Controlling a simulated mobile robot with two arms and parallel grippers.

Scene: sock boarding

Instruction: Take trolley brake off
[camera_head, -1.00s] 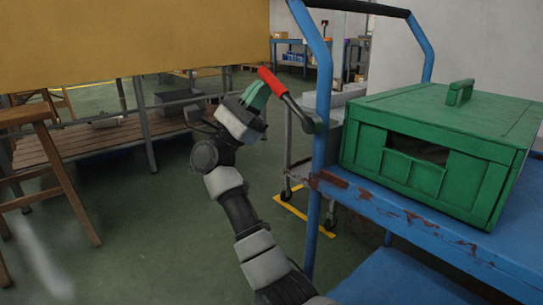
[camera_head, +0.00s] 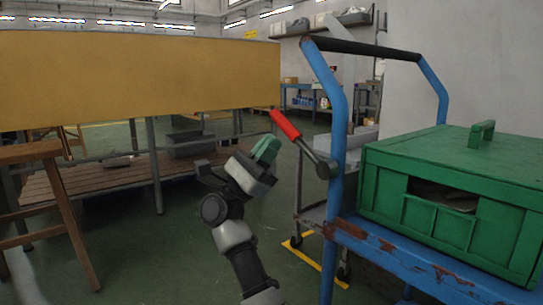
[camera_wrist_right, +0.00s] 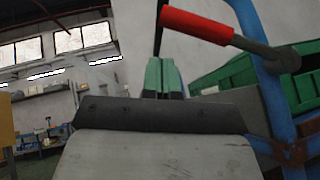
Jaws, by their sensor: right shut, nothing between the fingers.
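The blue trolley (camera_head: 338,130) stands at the right. Its brake lever has a red handle (camera_head: 285,124) on a grey arm that runs down to a pivot on the blue post. The lever slants up and to the left. My right gripper (camera_head: 267,149), with green fingers, is shut and empty, just below and left of the red handle, with a small gap in the picture. In the right wrist view the shut fingers (camera_wrist_right: 163,76) point up, and the red handle (camera_wrist_right: 197,25) shows above and right of them. My left gripper is not in view.
A green crate (camera_head: 390,205) sits on the trolley deck. A black push bar (camera_head: 370,48) tops its posts. A yellow panel (camera_head: 120,80) and a wooden stool (camera_head: 60,190) are at the left. A grey wheeled cart (camera_head: 312,215) stands behind the post.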

